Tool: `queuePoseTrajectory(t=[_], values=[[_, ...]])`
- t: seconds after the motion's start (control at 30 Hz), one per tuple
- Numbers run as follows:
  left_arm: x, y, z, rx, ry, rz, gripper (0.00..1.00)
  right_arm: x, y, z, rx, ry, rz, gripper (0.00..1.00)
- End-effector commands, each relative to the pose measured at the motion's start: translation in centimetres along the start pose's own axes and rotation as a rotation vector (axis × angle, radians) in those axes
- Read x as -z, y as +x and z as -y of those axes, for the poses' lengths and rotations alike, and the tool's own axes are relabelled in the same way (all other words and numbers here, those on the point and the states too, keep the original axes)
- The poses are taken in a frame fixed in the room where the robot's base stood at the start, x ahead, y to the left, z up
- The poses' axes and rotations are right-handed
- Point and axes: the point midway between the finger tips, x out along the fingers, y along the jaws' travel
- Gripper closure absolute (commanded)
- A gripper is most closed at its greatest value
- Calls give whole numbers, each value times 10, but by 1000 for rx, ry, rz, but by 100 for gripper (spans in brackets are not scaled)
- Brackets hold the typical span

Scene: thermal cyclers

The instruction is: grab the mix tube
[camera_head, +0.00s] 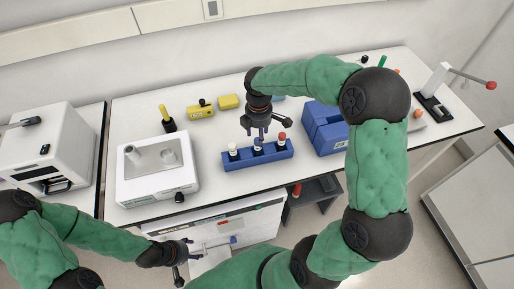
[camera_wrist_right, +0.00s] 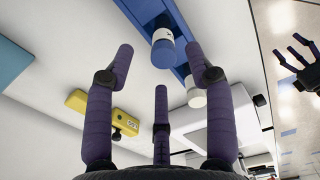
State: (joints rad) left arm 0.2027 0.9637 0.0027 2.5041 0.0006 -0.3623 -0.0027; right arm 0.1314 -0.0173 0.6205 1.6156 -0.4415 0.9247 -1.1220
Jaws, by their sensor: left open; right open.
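A blue rack (camera_head: 262,160) on the bench holds three upright tubes: a white-capped tube (camera_head: 233,152), a blue-capped tube (camera_head: 257,146) and a red-capped tube (camera_head: 282,139). No readable label shows which is the mix tube. My right gripper (camera_head: 261,134) is open above the rack, near the blue-capped tube. In the right wrist view its spread fingers (camera_wrist_right: 160,62) are empty; the blue-capped tube (camera_wrist_right: 163,55) appears beyond and between the fingertips, with the white-capped tube (camera_wrist_right: 196,96) near the right finger. My left gripper (camera_head: 187,256) is open and empty, low in front of the bench.
A white device (camera_head: 156,185) stands left of the rack, and a blue box (camera_head: 323,130) stands to its right. Yellow blocks (camera_head: 228,102) lie behind. A white machine (camera_head: 45,150) is at far left, and a stand with a red-tipped lever (camera_head: 435,100) at far right.

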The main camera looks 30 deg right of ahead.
Motion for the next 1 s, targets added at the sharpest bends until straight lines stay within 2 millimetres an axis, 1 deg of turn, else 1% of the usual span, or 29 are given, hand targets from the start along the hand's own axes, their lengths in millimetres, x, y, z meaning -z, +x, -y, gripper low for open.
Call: queuePoseTrajectory(t=[0.03,0.1,0.27,0.37,0.63,0.73,0.9,0.93,0.97,1.0], values=[[0,2,1,0,0,-1,40,0,8,0,2,0,0,46],[0,2,1,0,0,-1,40,0,13,0,1,0,-1,46],[1,3,1,0,0,-1,40,1,19,0,1,0,-1,46],[1,4,2,0,0,-1,40,1,27,2,2,0,-1,46],[1,11,4,0,0,-1,40,2,63,4,1,2,-1,46],[1,11,4,0,0,-1,40,3,69,4,0,1,-2,46],[1,11,4,0,0,-1,40,3,68,4,-1,1,-2,46],[1,11,4,0,0,-1,40,3,68,4,-1,1,-2,48],[1,11,4,0,0,-1,40,3,68,4,-1,1,-2,57],[1,11,4,0,0,-1,40,3,68,4,0,1,-2,68]])
